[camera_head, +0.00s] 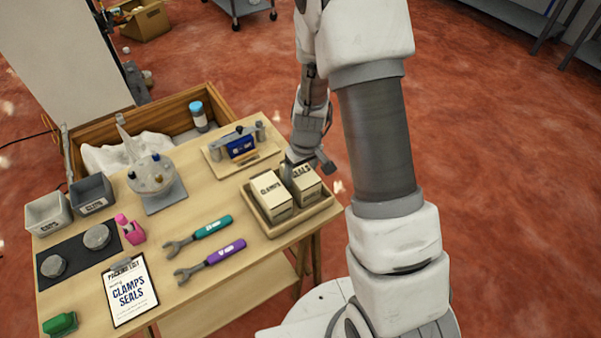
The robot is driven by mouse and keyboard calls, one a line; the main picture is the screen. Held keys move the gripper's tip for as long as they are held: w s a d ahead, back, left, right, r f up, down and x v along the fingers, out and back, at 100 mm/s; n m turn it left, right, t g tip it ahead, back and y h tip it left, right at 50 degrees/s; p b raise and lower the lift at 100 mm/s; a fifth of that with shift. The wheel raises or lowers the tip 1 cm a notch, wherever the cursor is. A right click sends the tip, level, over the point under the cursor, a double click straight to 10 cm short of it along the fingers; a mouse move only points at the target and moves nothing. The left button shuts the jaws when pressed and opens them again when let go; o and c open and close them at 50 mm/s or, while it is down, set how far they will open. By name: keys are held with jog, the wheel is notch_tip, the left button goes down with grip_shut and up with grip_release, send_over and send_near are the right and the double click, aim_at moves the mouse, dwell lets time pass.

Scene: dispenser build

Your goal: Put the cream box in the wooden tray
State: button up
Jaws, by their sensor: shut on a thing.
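Two cream boxes are at the wooden tray (292,229) at the table's right front corner. The box labelled CLAMPS (271,196) stands upright in the left part of the tray. The box labelled SEALS (307,187) is in the right part, beside it. My gripper (302,168) reaches down from behind and is shut on the SEALS box, with one finger by its left side. The other finger is largely hidden. I cannot tell whether the SEALS box touches the tray floor.
Left of the tray lie a teal-handled wrench (207,230) and a purple-handled wrench (218,256). A clipboard (131,290) reads CLAMPS, SEALS. Behind the tray stands a blue-and-grey device (240,146) on a board. A round turntable (153,175) stands further left.

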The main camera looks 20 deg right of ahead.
jog(key=o, duration=1.5)
jog(key=shift+r, duration=0.1)
jog(key=s+r+m+t+p, duration=0.1)
jog(key=s+r, duration=0.3)
jog(key=r, duration=0.8)
jog(key=s+r+p, duration=0.1)
jog(key=s+r, duration=0.3)
jog(key=r, duration=0.8)
jog(key=s+r+m+t, duration=0.1)
jog(key=s+r, duration=0.2)
jog(key=s, duration=0.1)
jog(key=s+r+t, duration=0.1)
jog(key=s+r, duration=0.2)
jog(key=s, duration=0.1)
jog(key=s+r+m, duration=0.1)
jog(key=s+r, duration=0.2)
jog(key=s, duration=0.1)
jog(key=shift+s+m+t+h, duration=0.25)
jog(key=shift+m+t+h, duration=0.05)
jog(key=shift+t, duration=0.1)
jog(key=shift+r, duration=0.1)
jog(key=shift+r+p, duration=0.55)
jog(key=shift+p, duration=0.3)
